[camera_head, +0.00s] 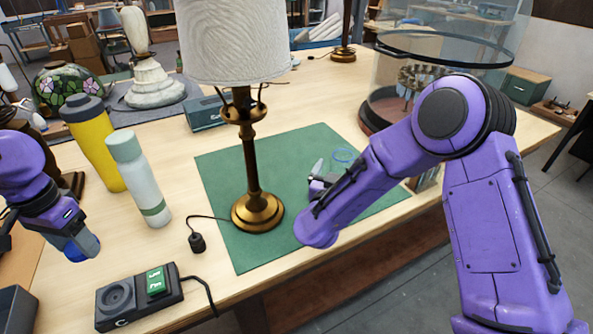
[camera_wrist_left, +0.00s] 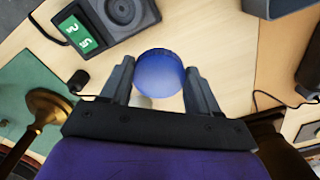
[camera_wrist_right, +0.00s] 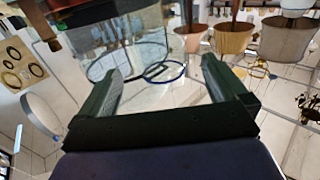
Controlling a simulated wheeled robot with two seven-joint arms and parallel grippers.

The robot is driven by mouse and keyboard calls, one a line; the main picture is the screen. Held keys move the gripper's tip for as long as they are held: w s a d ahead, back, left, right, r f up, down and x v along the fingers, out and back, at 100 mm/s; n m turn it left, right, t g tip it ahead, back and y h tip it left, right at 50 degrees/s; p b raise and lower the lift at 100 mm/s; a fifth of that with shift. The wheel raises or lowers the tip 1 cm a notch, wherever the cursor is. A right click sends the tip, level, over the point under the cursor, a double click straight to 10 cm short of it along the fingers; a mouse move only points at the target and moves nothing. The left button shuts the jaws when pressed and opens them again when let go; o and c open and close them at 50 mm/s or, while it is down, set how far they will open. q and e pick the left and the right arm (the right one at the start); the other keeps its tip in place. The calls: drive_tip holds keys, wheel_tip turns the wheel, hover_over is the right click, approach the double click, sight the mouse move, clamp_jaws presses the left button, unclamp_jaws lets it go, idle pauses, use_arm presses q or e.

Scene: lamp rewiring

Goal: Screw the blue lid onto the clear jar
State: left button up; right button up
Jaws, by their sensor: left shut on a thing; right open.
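The blue lid (camera_wrist_left: 160,70) is between the fingers of my left gripper (camera_wrist_left: 158,90), which is shut on it. In the head view the lid (camera_head: 90,243) hangs at the tip of my left gripper (camera_head: 80,240), over the table's left side. The clear jar (camera_head: 343,157) stands on the green mat, partly hidden by my right forearm. My right gripper (camera_head: 322,178) is low beside the jar and open. In the right wrist view a clear, blue-rimmed round shape, likely the jar (camera_wrist_right: 170,72), shows between and beyond the open fingers (camera_wrist_right: 162,90); contact cannot be told.
The brass lamp (camera_head: 252,165) stands on the green mat (camera_head: 225,180) between my grippers. A yellow bottle (camera_head: 97,145) and a pale bottle (camera_head: 140,180) stand near my left arm. A black switch box (camera_head: 135,297) sits at the front. A glass dome (camera_head: 430,55) stands behind my right arm.

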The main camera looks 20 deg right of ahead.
sight(342, 160)
use_arm(q)
drive_tip(key=shift+r, duration=0.3)
use_arm(e)
drive_tip(key=shift+w+d+r, duration=0.1)
drive_tip(key=shift+w+d, duration=0.2)
use_arm(q)
drive_tip(key=shift+d+r+p, duration=0.1)
drive_tip(key=shift+r+p, duration=0.6)
drive_tip(key=shift+p, duration=0.25)
use_arm(e)
drive_tip(key=x, duration=0.4)
drive_tip(key=shift+w+d, duration=0.1)
drive_tip(key=shift+w, duration=0.1)
drive_tip(key=c, duration=1.3)
